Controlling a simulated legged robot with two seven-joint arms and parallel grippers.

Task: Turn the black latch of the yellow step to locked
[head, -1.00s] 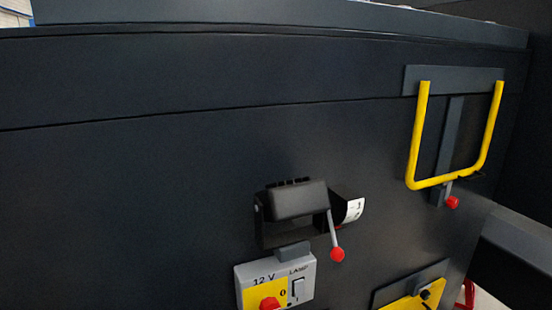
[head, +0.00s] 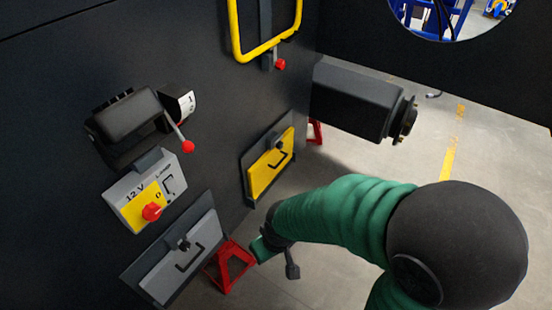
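The yellow step (head: 264,177) is a yellow panel in a dark frame, low on the dark chassis wall in the head view. Its black latch (head: 278,146) is a small knob near the panel's top, above a black handle (head: 279,162). I cannot read the latch's setting. My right gripper (head: 275,262) is on the green-sleeved arm from the right. It hangs below and apart from the yellow step, near the red stand. Its two fingers look spread with nothing between them. My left gripper is not in view.
A grey step panel (head: 180,265) with its own black latch is lower left. Above it are a 12 V switch box (head: 135,205) and a red-knobbed lever (head: 187,146). A red stand (head: 232,265) is on the floor. A black cylinder (head: 350,100) juts out at right.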

